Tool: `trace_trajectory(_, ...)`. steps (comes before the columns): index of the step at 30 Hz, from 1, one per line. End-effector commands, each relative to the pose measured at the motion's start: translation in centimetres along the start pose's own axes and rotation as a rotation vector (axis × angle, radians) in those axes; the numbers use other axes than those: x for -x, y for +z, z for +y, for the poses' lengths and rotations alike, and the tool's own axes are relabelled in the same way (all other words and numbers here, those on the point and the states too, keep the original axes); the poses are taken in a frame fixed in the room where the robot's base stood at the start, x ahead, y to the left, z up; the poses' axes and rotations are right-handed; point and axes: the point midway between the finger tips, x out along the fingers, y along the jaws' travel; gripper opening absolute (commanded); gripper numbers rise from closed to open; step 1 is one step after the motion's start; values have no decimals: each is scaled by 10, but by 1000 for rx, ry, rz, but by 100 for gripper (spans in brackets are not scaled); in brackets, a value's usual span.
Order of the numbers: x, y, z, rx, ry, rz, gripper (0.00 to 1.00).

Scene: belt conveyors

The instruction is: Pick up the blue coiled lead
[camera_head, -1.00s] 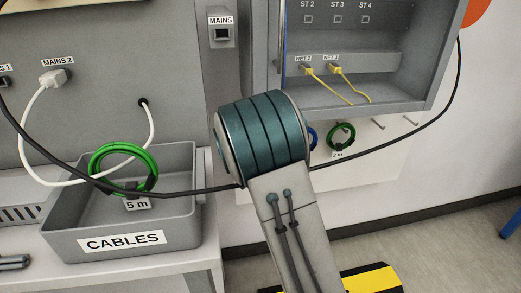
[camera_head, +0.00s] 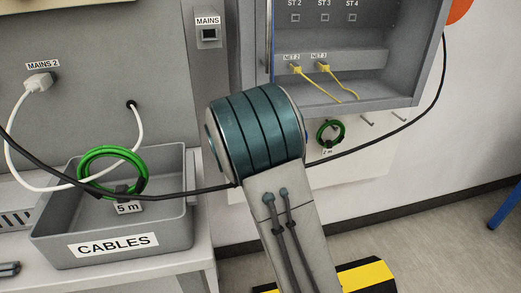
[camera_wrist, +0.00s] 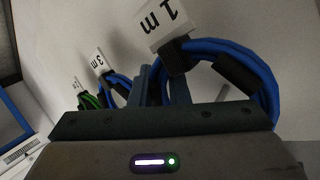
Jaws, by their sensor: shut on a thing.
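The blue coiled lead (camera_wrist: 262,72) fills the right of the wrist view, with black wraps and a white "1 m" tag (camera_wrist: 161,24). My gripper (camera_wrist: 161,86) is shut on it near the dark wrap below the tag. A second blue coiled lead (camera_wrist: 119,84) with a "3 m" tag hangs further left and back, close to the fingers. In the head view my arm hides the gripper and nearly all of the blue leads.
A green coil (camera_head: 331,134) hangs on the wall panel beside bare pegs. Another green coil (camera_head: 84,170) tagged "5 m" rests in the grey CABLES bin (camera_head: 180,229). A black cable (camera_head: 378,150) runs across behind my arm. An open cabinet (camera_head: 392,101) with yellow leads stands above.

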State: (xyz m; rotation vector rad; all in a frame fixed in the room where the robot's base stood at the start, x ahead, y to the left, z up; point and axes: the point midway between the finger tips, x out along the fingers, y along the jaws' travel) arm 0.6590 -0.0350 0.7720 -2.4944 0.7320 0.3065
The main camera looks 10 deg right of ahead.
Motion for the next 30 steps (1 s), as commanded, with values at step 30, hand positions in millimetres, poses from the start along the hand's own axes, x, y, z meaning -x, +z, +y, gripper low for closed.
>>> trace_trajectory(30, 127, -47, 42, -1, 0, 0, 0)
